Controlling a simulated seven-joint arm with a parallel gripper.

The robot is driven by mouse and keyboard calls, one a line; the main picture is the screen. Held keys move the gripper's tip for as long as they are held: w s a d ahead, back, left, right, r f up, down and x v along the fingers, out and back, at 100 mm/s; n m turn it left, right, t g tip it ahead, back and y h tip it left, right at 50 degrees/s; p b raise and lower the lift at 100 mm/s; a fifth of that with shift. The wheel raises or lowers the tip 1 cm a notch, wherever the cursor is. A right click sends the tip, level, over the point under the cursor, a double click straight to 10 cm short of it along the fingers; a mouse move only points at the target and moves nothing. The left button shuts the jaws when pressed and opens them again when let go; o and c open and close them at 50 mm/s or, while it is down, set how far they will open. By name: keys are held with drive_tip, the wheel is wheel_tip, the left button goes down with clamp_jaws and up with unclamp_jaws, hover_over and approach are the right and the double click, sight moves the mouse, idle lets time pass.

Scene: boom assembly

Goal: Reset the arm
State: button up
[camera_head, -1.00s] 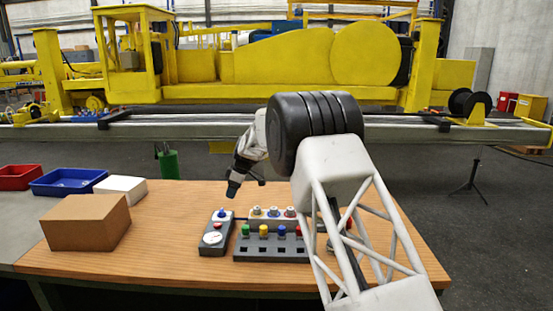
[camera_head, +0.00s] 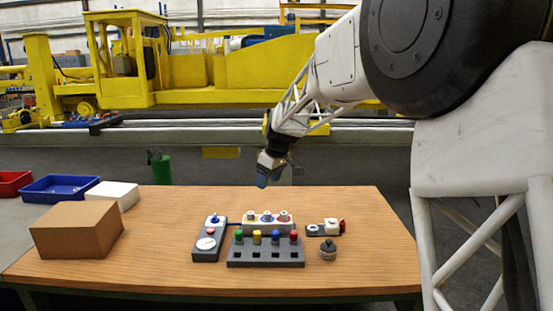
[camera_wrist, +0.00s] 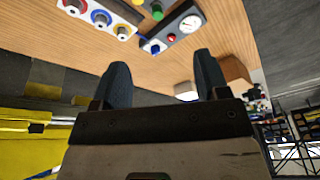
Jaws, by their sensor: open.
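My gripper (camera_head: 264,180) hangs in the air above the back part of the wooden table, behind the row of small devices. In the wrist view my gripper (camera_wrist: 160,78) shows two dark fingers standing apart with nothing between them. My white lattice arm comes in from the right in the head view and covers much of that side.
On the table (camera_head: 130,265) are a grey rack (camera_head: 265,262) with coloured pegs, a white block with knobs (camera_head: 266,222), a gauge box (camera_head: 208,240), a valve piece (camera_head: 326,228) and a dark round part (camera_head: 328,250). A cardboard box (camera_head: 75,228) stands left. The front left tabletop is clear.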

drive_tip(key=s+d+r+m+h, duration=0.1)
drive_tip(key=s+d+m, duration=0.1)
drive_tip(key=s+d, duration=0.5)
drive_tip(key=s+d+r+m+t, duration=0.1)
drive_tip(key=s+d+r+m, duration=0.1)
drive_tip(key=s, duration=0.9)
drive_tip(key=s+d+r+m+h, duration=0.1)
drive_tip(key=s+d+m, duration=0.1)
drive_tip(key=s+d, duration=0.45)
drive_tip(key=s+d+f+m, duration=0.1)
drive_tip(key=s+f+m, duration=0.1)
drive_tip(key=s, duration=0.6)
drive_tip(key=s+d+f+m, duration=0.1)
drive_tip(key=s+d+f, duration=0.1)
drive_tip(key=s, duration=0.7)
drive_tip(key=s+d+f+m+h, duration=0.1)
drive_tip(key=s+d+f+m, duration=0.1)
drive_tip(key=s, duration=0.6)
drive_tip(key=shift+s+d+f+m, duration=0.25)
drive_tip(key=shift+s+f+m, duration=0.05)
drive_tip(key=shift+s+f, duration=0.1)
